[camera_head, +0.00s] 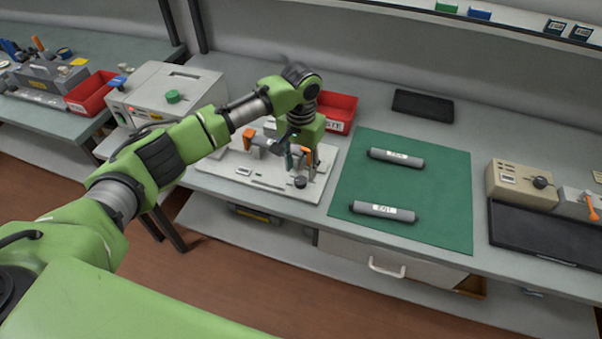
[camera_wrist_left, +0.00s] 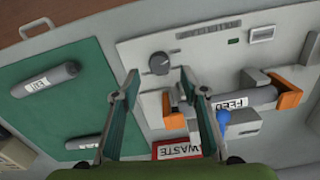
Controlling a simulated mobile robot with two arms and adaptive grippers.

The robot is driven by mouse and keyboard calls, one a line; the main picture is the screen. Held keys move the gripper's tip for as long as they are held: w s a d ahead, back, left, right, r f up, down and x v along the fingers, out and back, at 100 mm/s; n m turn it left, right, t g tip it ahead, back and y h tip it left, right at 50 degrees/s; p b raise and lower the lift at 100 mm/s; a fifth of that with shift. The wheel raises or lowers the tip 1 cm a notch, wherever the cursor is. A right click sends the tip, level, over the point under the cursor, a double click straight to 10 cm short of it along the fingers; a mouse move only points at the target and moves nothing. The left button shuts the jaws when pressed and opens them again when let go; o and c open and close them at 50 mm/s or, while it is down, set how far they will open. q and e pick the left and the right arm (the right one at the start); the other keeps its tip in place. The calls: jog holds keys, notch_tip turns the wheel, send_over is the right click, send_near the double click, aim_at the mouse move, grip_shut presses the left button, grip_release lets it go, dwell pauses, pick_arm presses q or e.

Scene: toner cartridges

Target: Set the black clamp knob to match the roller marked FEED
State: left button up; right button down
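The black clamp knob (camera_head: 300,182) sits at the front of a pale fixture plate (camera_head: 222,181); it also shows in the left wrist view (camera_wrist_left: 158,63). The roller marked FEED (camera_wrist_left: 255,98) lies in the fixture between orange clamps (camera_wrist_left: 284,92). My left gripper (camera_wrist_left: 160,78) is open and empty, pointing at the knob, which appears between its fingertips; I see no contact. In the head view the left gripper (camera_head: 301,164) is above the plate and partly hides the fixture. The knob's scale cannot be read. My right gripper is not in view.
Two grey labelled rollers, far (camera_head: 396,158) and near (camera_head: 383,211), lie on a green mat (camera_head: 443,190). A red WASTE bin (camera_head: 340,110) stands behind the fixture. A grey machine with a green knob (camera_head: 173,97) is left. A beige box (camera_head: 521,184) stands right.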

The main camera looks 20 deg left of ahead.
aim_at(301, 179)
pick_arm(q)
notch_tip(301, 179, down, 4)
jog(key=shift+s+r, duration=0.1)
jog(key=shift+r, duration=0.15)
jog(key=shift+f, duration=0.35)
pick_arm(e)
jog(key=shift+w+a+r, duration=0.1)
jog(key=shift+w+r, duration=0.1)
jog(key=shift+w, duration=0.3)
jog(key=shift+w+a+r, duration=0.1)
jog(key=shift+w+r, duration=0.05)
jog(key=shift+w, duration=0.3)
pick_arm(q)
jog(key=c, duration=1.1)
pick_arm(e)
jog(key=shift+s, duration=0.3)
